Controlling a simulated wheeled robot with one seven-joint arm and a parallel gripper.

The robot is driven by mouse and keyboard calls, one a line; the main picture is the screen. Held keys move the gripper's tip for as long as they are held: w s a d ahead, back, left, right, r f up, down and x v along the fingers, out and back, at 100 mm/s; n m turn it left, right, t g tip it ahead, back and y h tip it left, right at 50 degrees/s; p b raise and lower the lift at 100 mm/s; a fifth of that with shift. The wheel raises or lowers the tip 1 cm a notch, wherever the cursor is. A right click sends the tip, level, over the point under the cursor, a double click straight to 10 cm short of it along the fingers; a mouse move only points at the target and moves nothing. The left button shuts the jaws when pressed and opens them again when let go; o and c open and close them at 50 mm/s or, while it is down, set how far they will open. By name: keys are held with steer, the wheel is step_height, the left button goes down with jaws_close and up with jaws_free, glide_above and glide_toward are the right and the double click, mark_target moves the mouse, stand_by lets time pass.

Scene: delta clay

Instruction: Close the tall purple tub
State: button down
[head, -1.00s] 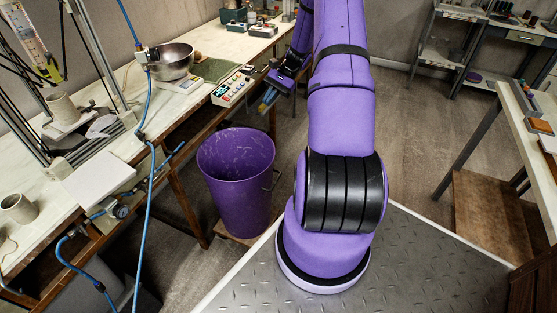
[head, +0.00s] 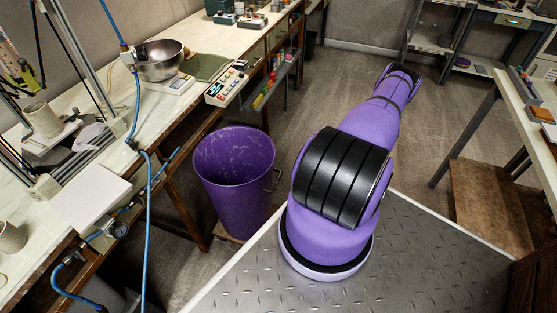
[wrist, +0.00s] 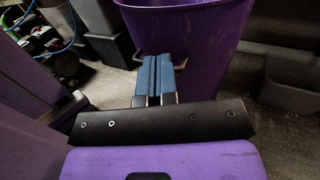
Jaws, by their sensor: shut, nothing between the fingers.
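The tall purple tub (head: 237,190) stands on the floor left of my arm in the head view. Its top is open, its inside shows, and a metal handle (head: 273,180) sticks out on its right side. I see no lid on it. In the wrist view the tub's wall (wrist: 195,38) fills the upper middle, just beyond my fingers. My gripper (wrist: 159,58) has blue fingers lying side by side, shut and empty, pointing at the tub. I cannot tell whether the fingertips touch it. In the head view my gripper is hidden behind my arm.
A blue hose (head: 149,230) hangs in front. Another table (head: 530,105) stands right. Open floor (head: 440,125) lies beyond my arm.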

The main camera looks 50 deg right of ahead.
steer(key=shift+m+t, duration=0.6)
steer(key=shift+t, duration=0.1)
steer(key=f+x, duration=0.1)
steer(key=x, duration=0.7)
steer(key=f+x, duration=0.1)
steer(key=x, duration=0.4)
steer(key=shift+a+f, duration=0.3)
steer(key=shift+a, duration=0.05)
